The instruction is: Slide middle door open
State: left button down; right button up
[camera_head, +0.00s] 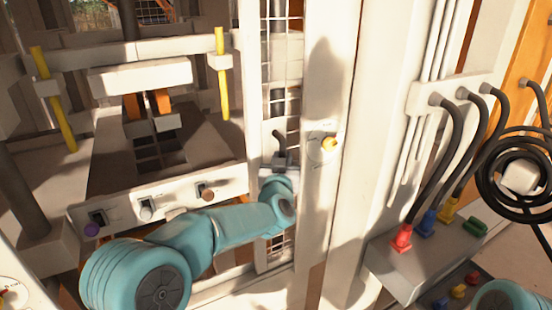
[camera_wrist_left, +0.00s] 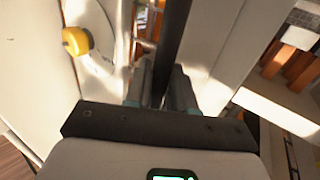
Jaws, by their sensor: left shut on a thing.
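The middle door (camera_head: 295,75) is a narrow white-framed panel with wire mesh, standing upright right of the press opening in the head view. A dark upright handle (camera_head: 278,138) is on it. My left gripper (camera_head: 281,160) is at this handle, its arm reaching across from the lower left. In the left wrist view a dark bar (camera_wrist_left: 176,38) passes between the two fingers of the left gripper (camera_wrist_left: 161,84), which are shut on it. Part of the handle is hidden by the fingers. The right gripper is not in view.
A white post with a yellow knob (camera_head: 329,143) stands just right of the door; the knob also shows in the left wrist view (camera_wrist_left: 76,41). A control panel with switches (camera_head: 150,207) lies behind my left arm. Hoses with coloured plugs (camera_head: 402,238) are at the right.

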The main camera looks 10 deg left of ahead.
pick_arm(q)
jog(key=shift+w+d, duration=0.2)
jog(key=shift+d, duration=0.1)
jog(key=c, duration=1.1)
grip_release()
jog(key=s+b, duration=0.4)
jog(key=s, duration=1.2)
jog(key=shift+s, duration=0.2)
